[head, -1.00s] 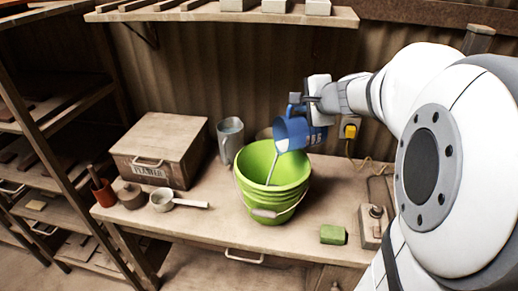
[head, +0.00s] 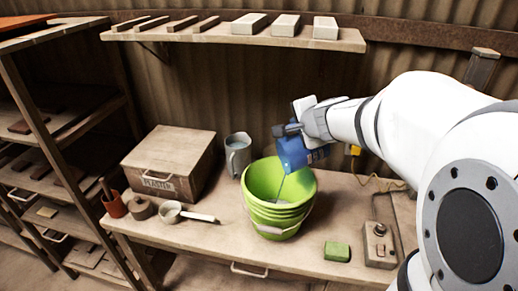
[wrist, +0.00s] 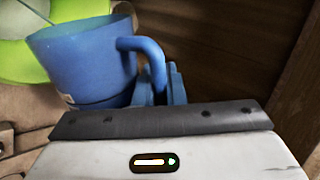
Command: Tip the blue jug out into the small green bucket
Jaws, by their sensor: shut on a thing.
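The blue jug (head: 291,156) hangs tipped steeply over the right side of the green bucket (head: 270,222), its mouth turned down to the left. A thin stream runs from its lip into the bucket. My gripper (head: 288,130) is shut on the jug's handle. In the wrist view the jug (wrist: 85,62) fills the upper left, and my gripper's fingers (wrist: 160,85) close around its handle. The bucket's green rim (wrist: 18,62) shows behind it. The bucket stands upright on the bench; how full it is cannot be told.
A grey metal jug (head: 238,155) stands behind the bucket at left. A plaster box (head: 170,165), a ladle (head: 172,212) and a red pot (head: 113,205) sit further left. A green block (head: 337,251) and a switch box (head: 378,244) lie right. A shelf (head: 235,35) hangs above.

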